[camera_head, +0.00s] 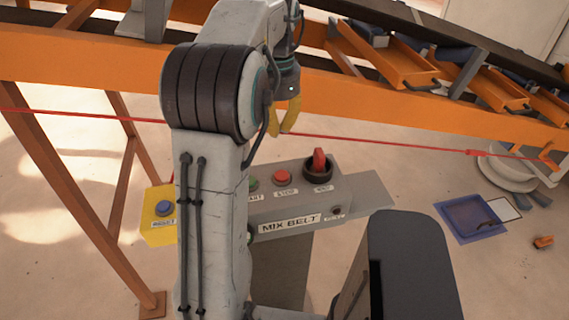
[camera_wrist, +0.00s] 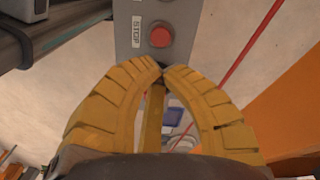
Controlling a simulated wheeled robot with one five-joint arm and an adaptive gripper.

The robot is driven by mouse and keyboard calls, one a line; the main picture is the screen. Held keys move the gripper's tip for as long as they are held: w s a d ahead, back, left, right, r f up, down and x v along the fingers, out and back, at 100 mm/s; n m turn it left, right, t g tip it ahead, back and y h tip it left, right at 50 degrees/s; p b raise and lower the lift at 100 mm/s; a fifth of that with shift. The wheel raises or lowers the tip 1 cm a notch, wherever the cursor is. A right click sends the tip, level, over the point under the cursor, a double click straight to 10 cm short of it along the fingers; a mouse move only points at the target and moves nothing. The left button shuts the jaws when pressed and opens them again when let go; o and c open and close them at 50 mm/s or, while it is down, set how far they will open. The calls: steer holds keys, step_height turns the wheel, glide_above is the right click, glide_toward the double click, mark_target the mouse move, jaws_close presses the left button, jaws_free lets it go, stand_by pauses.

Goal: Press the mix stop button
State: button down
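The red stop button (camera_head: 282,177) sits on top of a grey box labelled MIX BELT (camera_head: 350,190), with a STOP label in front of it. In the wrist view the red button (camera_wrist: 160,36) lies just beyond my fingertips, with its STOP label beside it. My gripper (camera_head: 285,130) has yellow fingers and is above and behind the box in the head view. In the wrist view my gripper (camera_wrist: 162,70) has its fingertips together, with nothing held between them. The fingertips appear apart from the button.
A green start button (camera_head: 253,183), partly hidden by my arm, and a red rotary switch (camera_head: 319,163) flank the stop button. A yellow box (camera_head: 160,228) with a blue button stands left. A red cord (camera_head: 375,145) runs behind, below the orange conveyor (camera_head: 90,65).

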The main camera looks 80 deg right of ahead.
mark_target(284, 176)
steer(key=shift+s+d+r+m, duration=0.1)
steer(key=shift+s+m, duration=0.05)
steer(key=shift+s, duration=0.25)
steer(key=shift+s+d+r+m, duration=0.1)
steer(key=shift+s+m, duration=0.05)
steer(key=shift+s, duration=0.2)
steer(key=shift+f, duration=0.15)
steer(key=f, duration=1.3)
steer(key=shift+a+f+p, duration=0.25)
steer(key=shift+f+p, duration=0.1)
steer(key=shift+f, duration=0.05)
